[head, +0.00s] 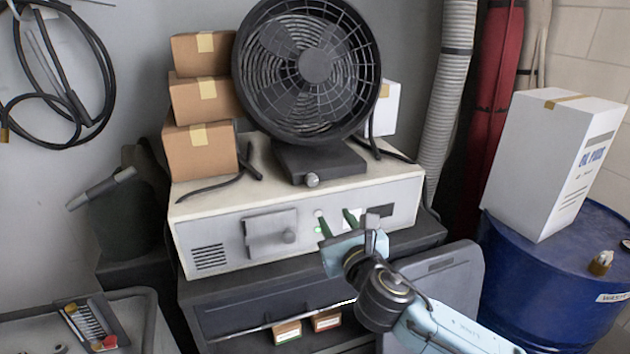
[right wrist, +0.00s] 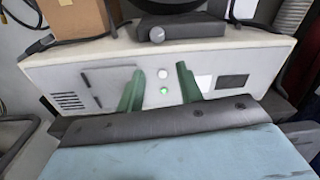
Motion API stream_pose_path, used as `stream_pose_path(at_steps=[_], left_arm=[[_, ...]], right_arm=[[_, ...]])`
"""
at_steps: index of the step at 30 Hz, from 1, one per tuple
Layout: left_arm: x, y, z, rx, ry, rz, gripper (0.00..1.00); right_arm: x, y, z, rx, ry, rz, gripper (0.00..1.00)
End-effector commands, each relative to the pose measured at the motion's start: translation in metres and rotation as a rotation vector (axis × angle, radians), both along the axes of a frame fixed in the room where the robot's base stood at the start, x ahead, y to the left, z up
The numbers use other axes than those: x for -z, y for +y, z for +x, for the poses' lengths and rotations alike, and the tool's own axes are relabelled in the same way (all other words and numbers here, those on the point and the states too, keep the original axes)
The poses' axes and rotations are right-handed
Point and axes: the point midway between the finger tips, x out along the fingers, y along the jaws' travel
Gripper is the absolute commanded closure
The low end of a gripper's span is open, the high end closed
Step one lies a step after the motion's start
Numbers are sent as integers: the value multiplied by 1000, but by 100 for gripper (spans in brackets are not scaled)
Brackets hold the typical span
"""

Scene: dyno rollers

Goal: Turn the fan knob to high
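The black fan (head: 315,67) stands on top of a white cabinet. Its round grey knob (head: 312,180) is on the front of the fan's base, and it also shows in the right wrist view (right wrist: 157,35). I cannot read a setting on it. My right gripper (head: 337,220) is open and empty in front of the cabinet's front panel, below the knob and apart from it. In the right wrist view its two green fingers (right wrist: 159,72) are spread, with the knob above and beyond them. My left gripper is not in view.
The white cabinet (head: 210,220) has a hatch, a white button (right wrist: 163,73) and a lit green light (right wrist: 164,90). Stacked cardboard boxes (head: 200,100) stand left of the fan. A blue drum (head: 540,285) with a white carton (head: 555,160) is at the right.

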Motion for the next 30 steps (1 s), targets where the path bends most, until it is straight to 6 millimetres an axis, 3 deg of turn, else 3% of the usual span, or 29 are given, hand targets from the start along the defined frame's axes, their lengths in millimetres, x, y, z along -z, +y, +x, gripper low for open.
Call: stream_pose_path(at_steps=[5, 21, 30], left_arm=[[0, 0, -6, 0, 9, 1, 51], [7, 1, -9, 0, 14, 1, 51], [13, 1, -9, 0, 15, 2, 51]], right_arm=[[-12, 6, 5, -9, -36, -45, 64], [-11, 28, 84, -7, -33, -39, 64], [-10, 37, 117, -7, -33, -39, 64]])
